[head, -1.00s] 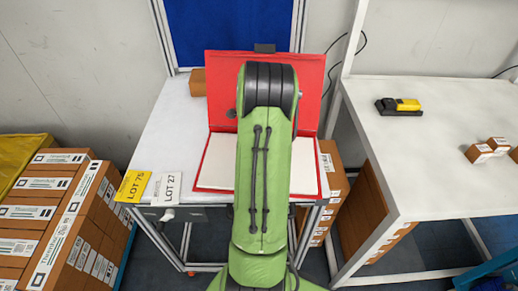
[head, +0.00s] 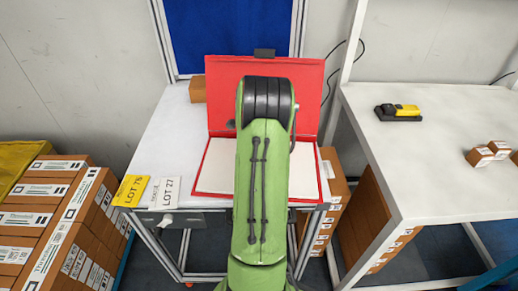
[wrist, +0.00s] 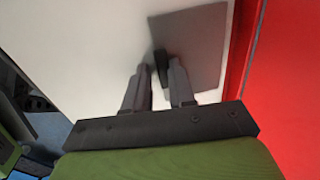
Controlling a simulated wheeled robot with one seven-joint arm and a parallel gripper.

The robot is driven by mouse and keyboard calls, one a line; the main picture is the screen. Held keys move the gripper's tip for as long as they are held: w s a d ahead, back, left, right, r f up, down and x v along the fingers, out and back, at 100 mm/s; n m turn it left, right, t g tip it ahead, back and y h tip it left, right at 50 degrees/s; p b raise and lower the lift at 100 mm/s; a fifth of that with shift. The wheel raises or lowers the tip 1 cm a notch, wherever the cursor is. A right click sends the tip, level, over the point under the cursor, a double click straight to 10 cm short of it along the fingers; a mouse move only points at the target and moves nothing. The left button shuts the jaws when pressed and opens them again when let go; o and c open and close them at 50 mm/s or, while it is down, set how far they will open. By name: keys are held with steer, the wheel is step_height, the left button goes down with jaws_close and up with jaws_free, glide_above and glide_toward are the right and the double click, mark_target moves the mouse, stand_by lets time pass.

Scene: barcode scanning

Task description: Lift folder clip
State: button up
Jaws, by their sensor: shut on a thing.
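An open red folder (head: 219,145) with white pages (head: 213,174) lies on the white table in the head view. In the wrist view, a flat grey plate (wrist: 205,30) with a small black upright piece (wrist: 161,68), which looks like the folder clip, lies over the white page near the red edge. My gripper (wrist: 160,80) has its two grey fingers close on either side of the black piece and is shut on it. The fingertips are partly unclear. My green arm hides the gripper and the clip in the head view.
A yellow label (head: 131,191) and a white label (head: 165,191) lie at the table's front left. A small brown box (head: 197,89) stands behind the folder. A yellow-and-black device (head: 399,112) sits on the right table. Brown boxes (head: 68,217) are stacked at left.

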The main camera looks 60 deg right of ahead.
steer(key=shift+d+f+y+p, duration=0.1)
steer(key=shift+f+y+p, duration=0.15)
steer(key=shift+p, duration=0.5)
jaws_close()
steer(key=shift+d+r+p, duration=0.2)
steer(key=shift+r+p, duration=0.05)
steer(key=shift+p, duration=0.2)
steer(key=shift+w+d+r+g+y+p, duration=0.2)
steer(key=shift+g+y+p, duration=0.1)
steer(key=shift+p, duration=0.15)
steer(key=shift+w+d+r+y+p, duration=0.1)
steer(key=shift+r+y+p, duration=0.1)
steer(key=shift+r+p, duration=0.6)
steer(key=shift+d+r+y+p, duration=0.15)
steer(key=shift+r+p, duration=0.2)
steer(key=shift+p, duration=0.8)
steer(key=shift+w+d+r+g+y+p, duration=0.15)
steer(key=shift+d+r+y+p, duration=0.3)
steer(key=shift+p, duration=0.65)
steer(key=shift+w+d+r+g+y+p, duration=0.15)
steer(key=shift+r+p, duration=0.45)
steer(key=shift+p, duration=0.45)
steer(key=shift+d+r+p, duration=0.25)
steer(key=shift+r+p, duration=0.1)
steer(key=shift+p, duration=0.4)
steer(key=shift+w+d+r+p, duration=0.15)
steer(key=shift+d+r+p, duration=0.1)
steer(key=shift+p, duration=0.3)
steer(key=shift+y, duration=0.3)
